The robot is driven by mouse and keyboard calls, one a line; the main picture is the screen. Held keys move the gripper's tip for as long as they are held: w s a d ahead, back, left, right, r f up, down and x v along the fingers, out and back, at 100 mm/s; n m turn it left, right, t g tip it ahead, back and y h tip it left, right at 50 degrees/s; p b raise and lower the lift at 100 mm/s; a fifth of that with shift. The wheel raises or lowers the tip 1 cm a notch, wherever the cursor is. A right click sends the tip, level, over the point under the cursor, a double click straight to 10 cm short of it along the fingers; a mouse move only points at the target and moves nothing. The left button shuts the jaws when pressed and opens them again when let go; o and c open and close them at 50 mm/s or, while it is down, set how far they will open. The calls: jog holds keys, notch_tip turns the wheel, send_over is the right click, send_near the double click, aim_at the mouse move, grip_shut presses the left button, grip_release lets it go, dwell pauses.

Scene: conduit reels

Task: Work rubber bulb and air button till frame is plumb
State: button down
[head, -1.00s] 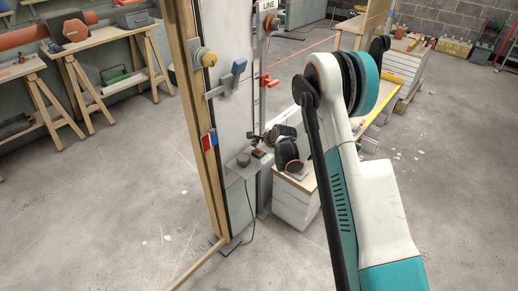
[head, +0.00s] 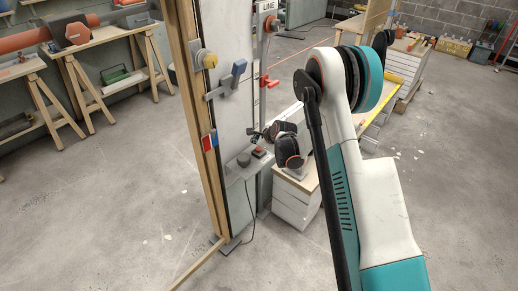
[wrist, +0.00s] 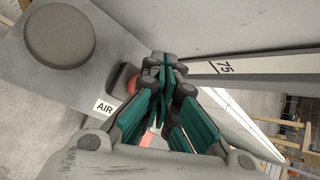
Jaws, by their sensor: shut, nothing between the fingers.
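The rubber bulb (head: 243,159) is a dark round knob on a grey shelf beside the upright frame (head: 207,150). In the wrist view the bulb (wrist: 60,32) is large at the upper left. The air button (head: 259,152) shows red in a dark housing to the bulb's right. In the wrist view the orange-red button (wrist: 131,84) is partly hidden behind my fingers, by a white AIR label (wrist: 105,106). My gripper (wrist: 163,66) is shut and empty, with its tips close beside the button; contact cannot be told. In the head view my gripper (head: 255,135) is just above the shelf.
A yellow knob (head: 209,60), blue lever (head: 239,67) and red lever (head: 268,82) stick out near the frame. A scale marked 75 (wrist: 225,67) runs beside my fingers. A white drawer unit (head: 294,200) stands behind. The floor in front is clear.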

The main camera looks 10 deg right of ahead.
jog(key=shift+r+p, duration=1.1)
jog(key=shift+r, duration=1.4)
notch_tip(320, 180, up, 15)
jog(key=n, duration=0.6)
send_over(258, 149)
jog(key=s, duration=0.8)
jog(key=s+r+n+g+h, duration=0.1)
jog(key=s+r+n, duration=0.4)
jog(key=s+r, duration=0.55)
jog(key=s+n+h, duration=0.1)
jog(key=s+n, duration=1.1)
jog(key=s, duration=1.6)
jog(key=shift+s+d+r+g+h, duration=0.15)
jog(key=shift+d+g+h, duration=0.15)
jog(key=shift+g+h, duration=0.1)
